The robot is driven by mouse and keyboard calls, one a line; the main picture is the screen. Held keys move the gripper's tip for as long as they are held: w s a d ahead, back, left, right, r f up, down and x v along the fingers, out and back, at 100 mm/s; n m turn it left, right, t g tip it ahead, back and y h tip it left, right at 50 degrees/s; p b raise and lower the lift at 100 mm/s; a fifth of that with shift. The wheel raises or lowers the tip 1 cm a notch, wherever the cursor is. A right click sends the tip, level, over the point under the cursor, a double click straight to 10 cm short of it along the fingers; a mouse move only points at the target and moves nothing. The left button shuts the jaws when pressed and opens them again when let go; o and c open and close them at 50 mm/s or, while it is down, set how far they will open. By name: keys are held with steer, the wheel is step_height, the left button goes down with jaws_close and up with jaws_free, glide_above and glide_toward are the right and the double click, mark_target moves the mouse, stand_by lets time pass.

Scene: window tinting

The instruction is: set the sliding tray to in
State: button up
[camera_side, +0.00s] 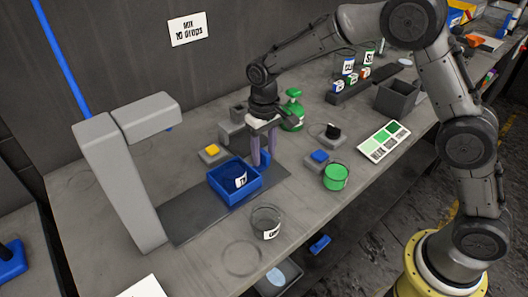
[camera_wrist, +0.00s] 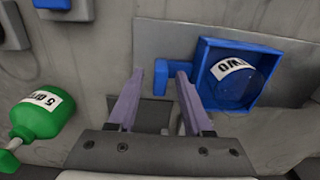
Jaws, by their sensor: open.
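The sliding tray (camera_side: 212,184) is a blue open box on a dark grey track (camera_side: 190,222), left of my gripper in the side view. In the wrist view the tray (camera_wrist: 205,52) is at the right, with a blue handle (camera_wrist: 161,78) on its left side. My gripper (camera_side: 262,164) points down at the handle, its two purple fingers apart and empty. In the wrist view my gripper (camera_wrist: 160,73) has one fingertip on each side of the handle; I cannot tell whether they touch it. A clear cup with a white label (camera_wrist: 233,68) stands in the tray.
A grey stand (camera_side: 120,185) rises at the track's left end. A green bottle (camera_side: 293,112) is behind my gripper.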

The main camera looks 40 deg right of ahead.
steer(key=shift+f, duration=0.2)
jaws_close()
stand_by(1.4)
